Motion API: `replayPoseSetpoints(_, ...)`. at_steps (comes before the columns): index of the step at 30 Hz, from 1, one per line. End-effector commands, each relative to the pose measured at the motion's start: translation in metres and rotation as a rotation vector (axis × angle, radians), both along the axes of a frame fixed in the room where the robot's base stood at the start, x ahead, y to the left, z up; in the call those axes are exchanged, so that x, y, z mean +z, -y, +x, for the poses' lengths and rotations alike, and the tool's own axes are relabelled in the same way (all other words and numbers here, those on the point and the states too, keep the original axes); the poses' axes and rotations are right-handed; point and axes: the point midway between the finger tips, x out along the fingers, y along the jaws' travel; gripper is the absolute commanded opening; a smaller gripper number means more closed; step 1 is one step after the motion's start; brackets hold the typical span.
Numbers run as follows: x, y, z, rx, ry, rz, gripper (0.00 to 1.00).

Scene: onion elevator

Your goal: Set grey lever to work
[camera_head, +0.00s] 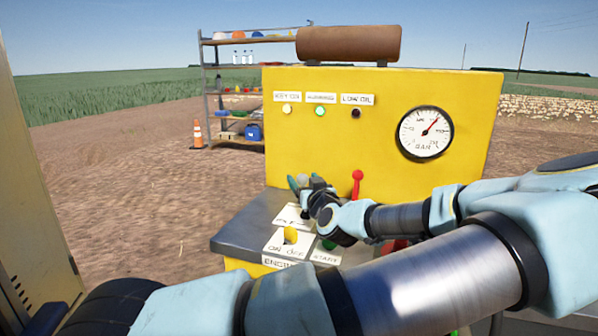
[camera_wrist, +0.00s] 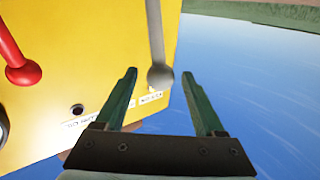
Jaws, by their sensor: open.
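The grey lever shows its round knob (camera_head: 303,179) in the head view, in front of the yellow panel (camera_head: 385,90). In the wrist view the lever's grey shaft and ball knob (camera_wrist: 160,77) come down from the top edge. My gripper (camera_head: 303,183) has two green fingers, one on each side of the knob. In the wrist view my gripper (camera_wrist: 159,76) is open, with the knob showing between the fingertips and a gap on both sides. The lever's base is hidden behind my gripper in the head view.
A red lever (camera_head: 357,182) stands right of my gripper. Below are a yellow knob (camera_head: 290,234) and a green button (camera_head: 328,244) on the labelled ledge. A pressure gauge (camera_head: 425,133) and lamps are on the panel. A shelf (camera_head: 208,95) and cone (camera_head: 197,133) stand behind.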

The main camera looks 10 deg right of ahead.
Motion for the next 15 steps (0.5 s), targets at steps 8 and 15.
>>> replayPoseSetpoints(8, 0.001, -0.004, 0.037, 0.0, -0.001, 0.002, 0.71)
replayPoseSetpoints(15, -0.001, -0.005, 0.043, 0.0, -0.002, 0.001, 0.71)
